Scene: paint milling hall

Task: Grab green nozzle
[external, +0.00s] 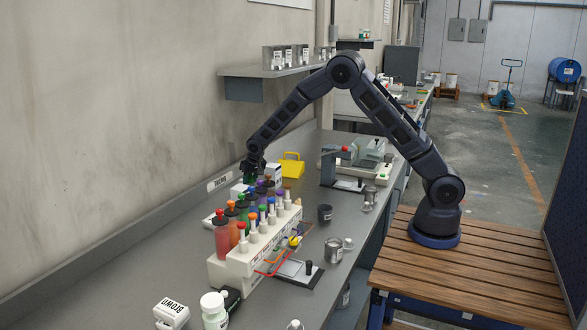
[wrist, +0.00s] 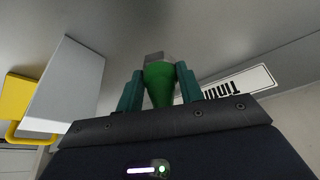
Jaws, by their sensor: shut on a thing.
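In the wrist view, a green nozzle (wrist: 159,82) with a grey end sits between the two dark teal fingers of my gripper (wrist: 158,88). The fingers are shut on it from both sides. In the external view, my gripper (external: 252,170) is low over the back of the bench near the wall, behind the rack of coloured bottles. The nozzle (external: 249,179) shows only as a small dark green patch under the fingers there. I cannot tell in that view whether it touches anything below.
A white rack (external: 240,265) holds several coloured bottles and nozzles on the bench. A white box (external: 273,174) and a yellow holder (external: 291,167) stand right of my gripper. A labelled sign (external: 219,181) is by the wall. A shelf (external: 280,70) juts out above.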

